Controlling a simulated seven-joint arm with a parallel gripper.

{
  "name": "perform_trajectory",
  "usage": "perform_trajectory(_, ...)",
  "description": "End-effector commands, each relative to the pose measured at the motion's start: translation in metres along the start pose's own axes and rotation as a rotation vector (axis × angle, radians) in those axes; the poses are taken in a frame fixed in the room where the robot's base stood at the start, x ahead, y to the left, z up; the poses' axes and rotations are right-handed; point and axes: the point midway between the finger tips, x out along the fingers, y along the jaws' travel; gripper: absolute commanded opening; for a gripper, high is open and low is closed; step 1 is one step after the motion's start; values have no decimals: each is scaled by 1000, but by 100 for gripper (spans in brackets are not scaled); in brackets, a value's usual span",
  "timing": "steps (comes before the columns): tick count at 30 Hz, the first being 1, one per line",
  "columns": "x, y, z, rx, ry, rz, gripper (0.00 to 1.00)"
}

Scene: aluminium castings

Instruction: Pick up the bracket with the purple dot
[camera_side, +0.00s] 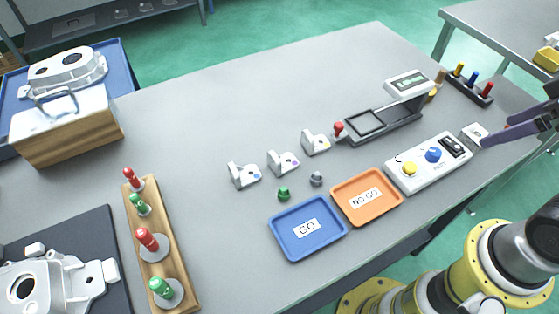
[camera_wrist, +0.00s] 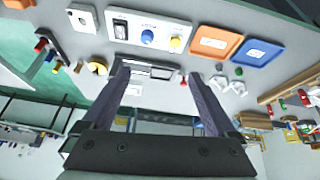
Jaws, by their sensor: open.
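Three white brackets stand in a slanting row mid-table in the side view: a left one (camera_side: 243,176), a middle one (camera_side: 283,162) and a right one (camera_side: 315,142). The middle one seems to carry a small purplish dot; the dots are too small to be sure of. In the wrist view the brackets are small and pale (camera_wrist: 218,83), right of the fingers. My gripper (camera_wrist: 158,72) is open and empty, its two purple-grey fingers wide apart. In the side view its fingers show at the right edge, by the control box, far from the brackets.
Near the brackets lie a green knob (camera_side: 284,194), a grey knob (camera_side: 316,179), a blue GO tray (camera_side: 307,228) and an orange NO GO tray (camera_side: 366,197). A display device (camera_side: 407,84), control box (camera_side: 430,163) and wooden gauge rack (camera_side: 160,245) also stand here. Table left of the brackets is clear.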

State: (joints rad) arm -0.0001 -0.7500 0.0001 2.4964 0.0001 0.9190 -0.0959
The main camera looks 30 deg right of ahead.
Motion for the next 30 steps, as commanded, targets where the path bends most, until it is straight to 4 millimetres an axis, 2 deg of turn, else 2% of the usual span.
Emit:
perform_trajectory(2, -13, 1, -13, -88, 24, 3, 92)
perform_trajectory(6, -31, 1, -53, -282, 22, -5, 92)
perform_trajectory(10, -38, -6, -97, -473, -3, -34, 92)
perform_trajectory(14, -32, -23, -145, -676, -37, -78, 92)
perform_trajectory(18, -12, -54, -194, -895, -80, -139, 92)
perform_trajectory(22, 17, -92, -230, -1078, -119, -199, 92)
perform_trajectory(27, 68, -156, -258, -1283, -180, -279, 92)
perform_trajectory(30, 102, -195, -260, -1369, -220, -321, 92)
